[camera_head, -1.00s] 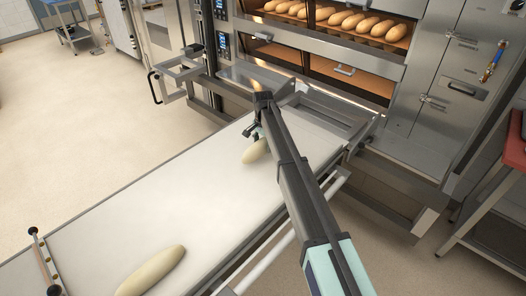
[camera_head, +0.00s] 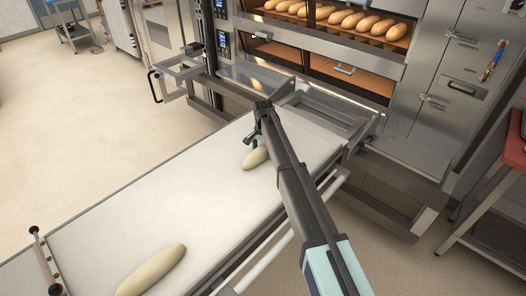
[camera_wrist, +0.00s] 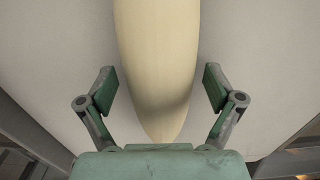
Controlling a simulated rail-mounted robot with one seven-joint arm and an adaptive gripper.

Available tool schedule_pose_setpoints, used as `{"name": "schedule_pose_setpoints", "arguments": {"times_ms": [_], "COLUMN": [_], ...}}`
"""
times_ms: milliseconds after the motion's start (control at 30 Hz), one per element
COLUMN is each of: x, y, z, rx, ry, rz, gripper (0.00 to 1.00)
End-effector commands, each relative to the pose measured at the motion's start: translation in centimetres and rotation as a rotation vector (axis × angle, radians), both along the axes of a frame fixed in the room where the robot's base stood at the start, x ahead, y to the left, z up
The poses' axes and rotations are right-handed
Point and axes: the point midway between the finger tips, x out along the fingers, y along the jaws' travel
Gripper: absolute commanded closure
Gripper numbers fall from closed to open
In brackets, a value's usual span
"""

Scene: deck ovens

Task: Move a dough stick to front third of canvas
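A pale dough stick (camera_head: 256,158) lies at the far part of the canvas (camera_head: 190,190), partly hidden behind my arm. A second dough stick (camera_head: 152,271) lies at the near part of the canvas. My gripper (camera_head: 256,143) is by the far stick, its fingers partly hidden in the head view. In the wrist view my gripper (camera_wrist: 159,90) is open, with one green-padded finger on each side of the far dough stick (camera_wrist: 157,50). A gap shows between each finger and the dough. The stick's rounded end points toward the palm.
The oven deck beyond holds several baked loaves (camera_head: 366,25). A metal frame (camera_head: 325,112) stands at the canvas's far end. A roller bar (camera_head: 45,262) crosses its near left end. A red-topped table (camera_head: 515,145) stands at right. The canvas between the two sticks is clear.

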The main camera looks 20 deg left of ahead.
Motion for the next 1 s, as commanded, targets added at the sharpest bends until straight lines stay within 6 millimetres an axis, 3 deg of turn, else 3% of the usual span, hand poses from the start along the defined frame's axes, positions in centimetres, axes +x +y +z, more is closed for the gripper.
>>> {"name": "schedule_pose_setpoints", "arguments": {"times_ms": [333,800,1000], "x": [0.0,0.0,0.0], "y": [0.0,0.0,0.0], "z": [1.5,10.0,11.9], "rx": [0.001,0.001,0.001], "ry": [-0.002,-0.002,-0.001], "rz": [0.000,0.000,0.000], "gripper": [0.09,0.09,0.09]}}
